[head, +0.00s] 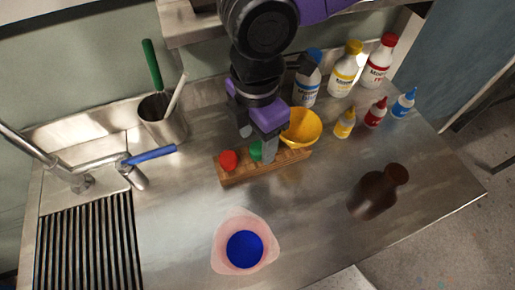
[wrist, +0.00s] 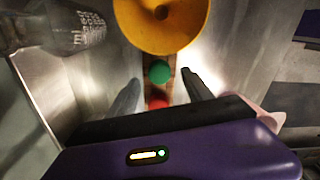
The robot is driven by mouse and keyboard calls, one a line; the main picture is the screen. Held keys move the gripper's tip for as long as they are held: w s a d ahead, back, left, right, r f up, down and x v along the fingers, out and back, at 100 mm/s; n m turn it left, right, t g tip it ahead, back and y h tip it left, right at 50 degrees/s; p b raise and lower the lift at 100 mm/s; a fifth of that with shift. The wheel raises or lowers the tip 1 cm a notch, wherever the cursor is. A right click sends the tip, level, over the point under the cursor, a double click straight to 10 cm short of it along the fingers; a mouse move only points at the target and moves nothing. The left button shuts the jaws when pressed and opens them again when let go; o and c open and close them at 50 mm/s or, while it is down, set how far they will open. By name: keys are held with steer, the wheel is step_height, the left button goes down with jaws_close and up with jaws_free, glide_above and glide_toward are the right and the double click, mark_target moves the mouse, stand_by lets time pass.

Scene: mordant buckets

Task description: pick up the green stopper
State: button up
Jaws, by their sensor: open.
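The green stopper (head: 256,151) sits in a wooden rack (head: 236,178), between a red stopper (head: 228,160) and a yellow funnel (head: 302,127). My gripper (head: 257,145) is over the rack with its fingers apart and empty. In the wrist view the green stopper (wrist: 159,72) appears between the two fingertips (wrist: 160,77), with a gap on each side. The red stopper (wrist: 157,104) shows nearer the palm in that view, and the funnel (wrist: 160,25) lies beyond. A finger partly hides the green stopper in the head view.
Several bottles (head: 342,68) stand behind on the right. A brown bottle (head: 378,192) is at the right front. A pink vessel with blue liquid (head: 244,249) stands in front. A metal pot (head: 162,120) holding tools is to the left, near a tap. The counter's middle is clear.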

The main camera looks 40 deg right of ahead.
mark_target(257, 148)
steer(key=shift+f, duration=1.5)
steer(key=shift+c, duration=0.5)
jaws_close()
steer(key=shift+r, duration=0.2)
